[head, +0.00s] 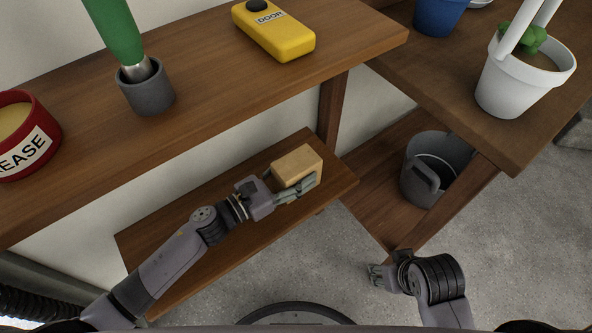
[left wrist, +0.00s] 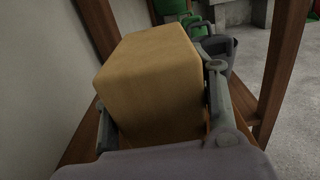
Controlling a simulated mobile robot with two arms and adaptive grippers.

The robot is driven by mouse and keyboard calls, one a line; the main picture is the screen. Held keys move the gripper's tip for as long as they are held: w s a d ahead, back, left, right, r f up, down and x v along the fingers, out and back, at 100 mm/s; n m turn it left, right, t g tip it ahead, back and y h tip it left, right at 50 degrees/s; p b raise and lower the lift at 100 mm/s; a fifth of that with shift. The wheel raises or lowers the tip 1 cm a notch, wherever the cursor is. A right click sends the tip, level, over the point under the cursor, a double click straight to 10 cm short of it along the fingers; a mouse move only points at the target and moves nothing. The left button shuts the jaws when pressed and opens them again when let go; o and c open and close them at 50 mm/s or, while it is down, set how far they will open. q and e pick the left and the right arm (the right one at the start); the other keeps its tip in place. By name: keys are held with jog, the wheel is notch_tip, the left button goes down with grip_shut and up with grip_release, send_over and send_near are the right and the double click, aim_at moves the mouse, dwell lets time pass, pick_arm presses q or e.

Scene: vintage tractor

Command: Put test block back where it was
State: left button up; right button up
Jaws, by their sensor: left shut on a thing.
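The test block is a tan wooden block (head: 297,165) at the right end of the low wooden shelf (head: 190,260) in the head view. My left gripper (head: 293,182) is shut on it. In the left wrist view the block (left wrist: 150,85) fills the middle between the two fingers (left wrist: 165,120). Whether the block touches the shelf board or hangs just above it, I cannot tell. My right gripper (head: 377,276) is low over the floor, right of the shelf, and apart from everything; its finger opening is too small to judge.
The upper shelf (head: 215,75) above the block carries a yellow DOOR remote (head: 275,30), a grey cup (head: 147,92) with a green-handled tool, and a red grease tin (head: 22,140). A wooden post (head: 332,108) stands behind the block.

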pick_arm(q)
jog(key=o, duration=1.5)
pick_arm(e)
jog(key=shift+r, duration=0.15)
pick_arm(q)
jog(key=shift+r, duration=0.2)
jog(key=v, duration=0.2)
jog(key=shift+s+a+f, duration=0.15)
jog(key=shift+a+f, duration=0.05)
jog(key=v, duration=0.8)
jog(key=shift+s+a, duration=0.1)
jog(key=shift+s+a+r, duration=0.15)
jog(key=shift+s+a, duration=0.2)
jog(key=shift+a, duration=0.15)
pick_arm(e)
jog(key=shift+s+v, duration=0.2)
jog(key=shift+v, duration=0.65)
jog(key=shift+w+d, duration=0.1)
